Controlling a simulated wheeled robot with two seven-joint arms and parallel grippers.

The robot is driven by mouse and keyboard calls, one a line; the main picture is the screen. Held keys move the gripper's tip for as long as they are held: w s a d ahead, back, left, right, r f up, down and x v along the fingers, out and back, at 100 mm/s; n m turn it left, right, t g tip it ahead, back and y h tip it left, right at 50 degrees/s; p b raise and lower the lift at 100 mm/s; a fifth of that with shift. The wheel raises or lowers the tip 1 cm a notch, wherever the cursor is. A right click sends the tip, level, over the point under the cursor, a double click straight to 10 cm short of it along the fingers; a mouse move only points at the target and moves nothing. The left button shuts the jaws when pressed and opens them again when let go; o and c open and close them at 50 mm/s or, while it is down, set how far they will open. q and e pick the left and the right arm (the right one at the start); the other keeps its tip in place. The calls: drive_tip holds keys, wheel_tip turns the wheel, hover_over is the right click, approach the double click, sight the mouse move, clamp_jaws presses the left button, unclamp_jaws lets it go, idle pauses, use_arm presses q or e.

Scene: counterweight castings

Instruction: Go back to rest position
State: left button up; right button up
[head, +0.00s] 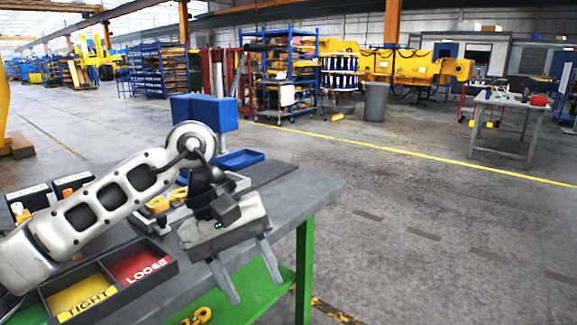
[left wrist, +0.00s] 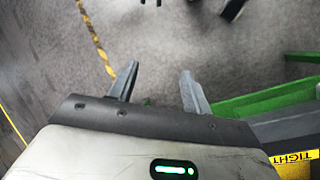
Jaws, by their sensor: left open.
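My left arm comes in from the left in the head view and reaches over the workbench (head: 300,190). My left gripper (head: 252,285) is open and empty, with its fingers pointing down past the bench's front edge. In the left wrist view the two fingers of this gripper (left wrist: 158,85) are spread apart with only floor between them. My right gripper is not in view.
A two-part tray (head: 163,288) marked TIGHT and LOOSE sits on the bench; its yellow part also shows in the left wrist view (left wrist: 298,157).

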use_arm(q)
drive_tip(key=s+d+r+n+g+h, duration=0.2)
drive_tip(key=s+d+n+g+h, duration=0.2)
drive_tip(key=s+d+n+h, duration=0.65)
drive_tip(key=w+a+f+n+t+h, duration=0.1)
drive_tip(key=w+a+n+t+h, duration=0.2)
drive_tip(key=n+t, duration=0.75)
drive_tip(key=w+a+f+n+t+h, duration=0.1)
drive_tip(key=w+n+t+h, duration=0.5)
drive_tip(key=n, duration=0.8)
drive_tip(key=a+f+n+t+y, duration=0.75)
drive_tip(key=f+n+y, duration=0.4)
drive_tip(key=n, duration=0.55)
drive_tip(key=s+a+f+n+g+y, duration=0.3)
drive_tip(key=s+f+n, duration=0.3)
drive_tip(key=f, duration=0.3)
drive_tip(key=s+a+f+n+g+y, duration=0.4)
drive_tip(key=s+f+n+y, duration=0.2)
drive_tip(key=f+n, duration=0.3)
drive_tip(key=shift+s+a, duration=0.3)
drive_tip(key=shift+a, duration=0.1)
